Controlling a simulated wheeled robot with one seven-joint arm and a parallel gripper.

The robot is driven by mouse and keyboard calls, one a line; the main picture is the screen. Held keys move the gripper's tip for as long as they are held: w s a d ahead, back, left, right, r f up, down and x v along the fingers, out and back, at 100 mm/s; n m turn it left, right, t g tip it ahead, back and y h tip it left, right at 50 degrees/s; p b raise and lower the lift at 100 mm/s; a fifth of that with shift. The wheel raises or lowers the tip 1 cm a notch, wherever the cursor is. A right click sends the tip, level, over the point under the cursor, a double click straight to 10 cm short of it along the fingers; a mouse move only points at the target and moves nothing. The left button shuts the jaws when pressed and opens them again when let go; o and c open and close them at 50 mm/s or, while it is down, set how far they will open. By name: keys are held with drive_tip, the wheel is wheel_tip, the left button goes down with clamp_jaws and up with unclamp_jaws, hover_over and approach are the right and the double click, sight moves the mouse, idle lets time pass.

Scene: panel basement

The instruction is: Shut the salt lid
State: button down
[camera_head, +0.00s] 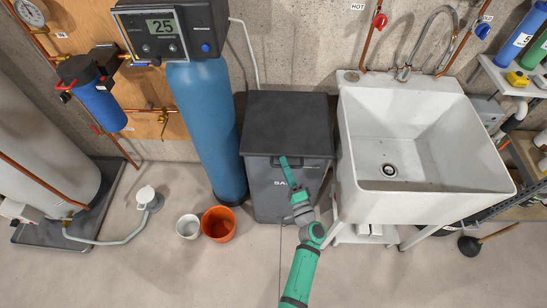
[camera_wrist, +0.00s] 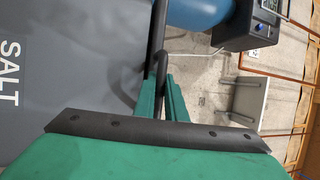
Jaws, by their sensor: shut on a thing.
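The dark grey salt bin (camera_head: 270,200) stands on the floor between the blue tank and the sink. Its dark lid (camera_head: 288,120) lies over the top and looks flat or nearly so; I cannot tell whether a small gap is left at the front. The lid's handle (camera_head: 316,162) is a dark bar at the front edge. My green gripper (camera_head: 285,163) is at this handle, its fingers shut on it. In the wrist view the fingers (camera_wrist: 170,92) close around the dark handle (camera_wrist: 132,66), beside the bin's front with the SALT lettering (camera_wrist: 9,75).
A white sink (camera_head: 425,190) stands close on the right. The blue softener tank (camera_head: 207,125) stands close on the left, with an orange bucket (camera_head: 219,232) and a white bucket (camera_head: 188,227) before it. The floor in front is mostly clear.

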drive_tip(key=shift+f, duration=0.75)
drive_tip(key=c, duration=1.9)
unclamp_jaws()
drive_tip(key=shift+f, duration=0.1)
drive_tip(key=shift+o, duration=0.4)
drive_tip(key=shift+s, duration=0.1)
drive_tip(key=v, duration=1)
drive_tip(key=shift+s, duration=0.35)
drive_tip(key=shift+d, duration=0.1)
